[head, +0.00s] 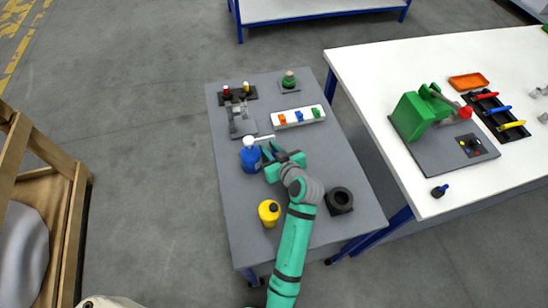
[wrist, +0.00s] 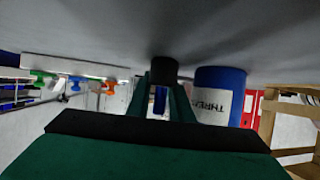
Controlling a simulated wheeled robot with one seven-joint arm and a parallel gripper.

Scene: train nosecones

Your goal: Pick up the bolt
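The bolt (wrist: 159,98), with a black head and a blue shaft, shows between the fingers of my gripper (wrist: 161,92) in the wrist view, where the tabletop lies at the top. Its black end is at the table surface. The fingers lie close on both sides of it; whether they touch it I cannot tell. In the head view my green gripper (head: 277,155) is low over the grey table, right beside a blue bottle, and I cannot make out the bolt there. A similar black-and-blue bolt (head: 440,190) stands on the white table's near corner.
The blue bottle (head: 251,156) with a white nozzle stands close on my gripper's left, also in the wrist view (wrist: 219,97). A yellow container (head: 269,213), black ring (head: 340,199) and white tray (head: 298,117) with coloured pieces share the grey table (head: 236,228).

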